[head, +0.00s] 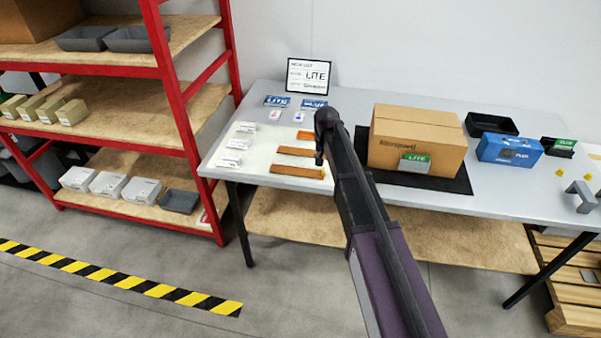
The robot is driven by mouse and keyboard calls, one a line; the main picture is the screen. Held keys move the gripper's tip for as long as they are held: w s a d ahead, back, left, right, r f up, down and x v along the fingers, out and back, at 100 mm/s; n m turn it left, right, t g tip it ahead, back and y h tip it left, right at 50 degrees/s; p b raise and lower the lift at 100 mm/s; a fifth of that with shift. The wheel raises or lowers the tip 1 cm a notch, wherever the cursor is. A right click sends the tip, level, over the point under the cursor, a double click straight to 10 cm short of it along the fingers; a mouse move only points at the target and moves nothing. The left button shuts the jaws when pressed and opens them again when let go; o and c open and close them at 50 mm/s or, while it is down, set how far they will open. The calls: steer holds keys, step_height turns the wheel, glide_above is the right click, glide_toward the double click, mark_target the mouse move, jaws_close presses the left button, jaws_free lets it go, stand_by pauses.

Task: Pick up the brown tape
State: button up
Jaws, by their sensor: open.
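Three flat brown-orange strips lie in a column on the left part of the table: a near strip (297,171), a middle strip (295,151) and a far strip (304,135). They are the only small brown things I see on the table; whether one is the brown tape I cannot tell. My gripper (319,159) is over the table at the right ends of these strips, pointing down. It is dark, small in the picture and open, with nothing visible in it. My arm runs from it to the lower right and hides part of the table.
White packets (237,143) lie left of the strips. A cardboard box (416,138) stands on a black mat (455,182) right of my arm. Beyond it are a blue box (509,150), a black tray (491,124) and a grey bracket-like item (582,195). A red-framed shelf (176,100) stands left.

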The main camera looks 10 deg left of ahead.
mark_target(324, 169)
steer(key=shift+w+f+b, duration=0.15)
steer(key=shift+f+b, duration=1.1)
steer(key=shift+f, duration=0.05)
steer(key=shift+w+f+b, duration=0.15)
steer(key=shift+f+b, duration=1.1)
steer(key=shift+f, duration=0.05)
jaws_close()
